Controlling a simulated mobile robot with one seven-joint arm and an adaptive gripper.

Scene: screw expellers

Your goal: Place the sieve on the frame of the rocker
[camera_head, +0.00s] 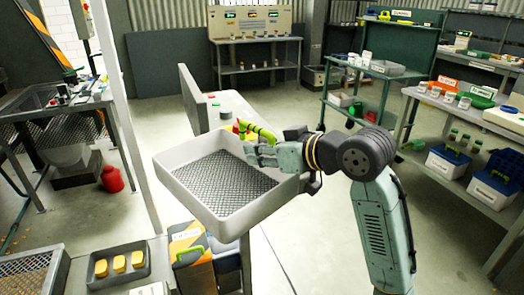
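The sieve is a grey square tray with a wire-mesh bottom (172,185) and raised walls, in the middle of the head view. It is held up in the air, its near corner pointing toward me. My gripper (258,155) is at the sieve's far right side and appears shut on its wall; the fingertips are small and partly hidden. I cannot pick out the rocker's frame with certainty. A grey-framed mesh (62,272) shows at the bottom left, cut off by the picture edge.
A dark tray with yellow blocks (119,264) and an orange-and-grey box (190,250) are below the sieve. A narrow bench (233,103) with small coloured items is behind it. Shelves with bottles and blue boxes (447,162) stand right. A metal table (45,100) is left.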

